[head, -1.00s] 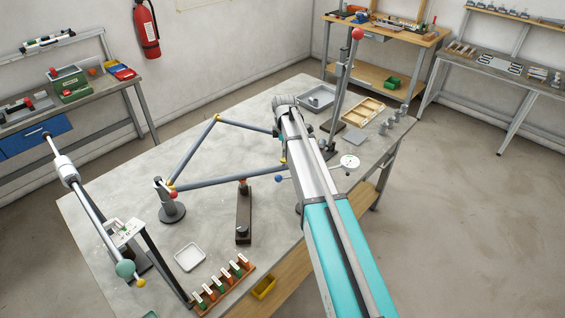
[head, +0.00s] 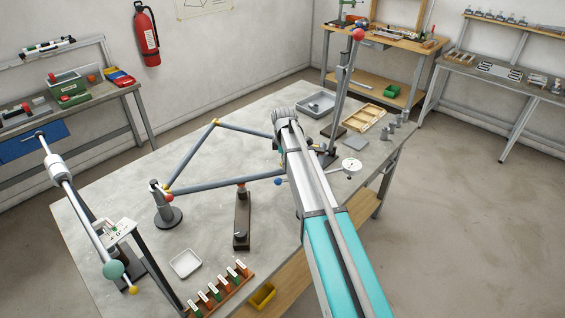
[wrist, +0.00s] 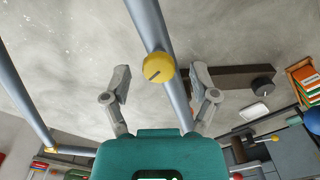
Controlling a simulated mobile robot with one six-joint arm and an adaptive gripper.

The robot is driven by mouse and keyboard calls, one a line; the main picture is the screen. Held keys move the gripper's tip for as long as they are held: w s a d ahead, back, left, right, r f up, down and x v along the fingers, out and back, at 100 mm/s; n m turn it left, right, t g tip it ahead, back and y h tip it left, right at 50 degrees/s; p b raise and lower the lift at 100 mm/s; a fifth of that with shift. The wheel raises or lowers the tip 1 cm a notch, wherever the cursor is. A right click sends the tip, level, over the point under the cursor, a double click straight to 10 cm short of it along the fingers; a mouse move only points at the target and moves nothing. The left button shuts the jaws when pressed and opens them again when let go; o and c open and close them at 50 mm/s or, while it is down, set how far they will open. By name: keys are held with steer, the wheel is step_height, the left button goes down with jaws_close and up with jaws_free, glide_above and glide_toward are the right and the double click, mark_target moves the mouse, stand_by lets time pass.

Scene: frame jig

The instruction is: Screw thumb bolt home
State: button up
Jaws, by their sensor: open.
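In the wrist view a yellow thumb bolt (wrist: 159,67) with a dark slot mark on its head sits on a grey-blue tube (wrist: 148,22). My gripper (wrist: 161,72) is open, one finger on each side of the bolt, with gaps showing; the depth between fingers and bolt is hard to tell. In the head view the tubes form a triangular frame (head: 245,130) with yellow bolts at the far corner (head: 217,122) and the left corner (head: 167,188). My arm hides the right corner and my fingertips there.
A dark clamp block (head: 242,218) stands in front of the lower tube. A round dial (head: 351,166) and a tall red-topped post (head: 343,85) stand to the right of my arm.

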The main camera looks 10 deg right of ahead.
jaws_close()
steer(key=shift+a, duration=0.2)
steer(key=shift+d, duration=0.1)
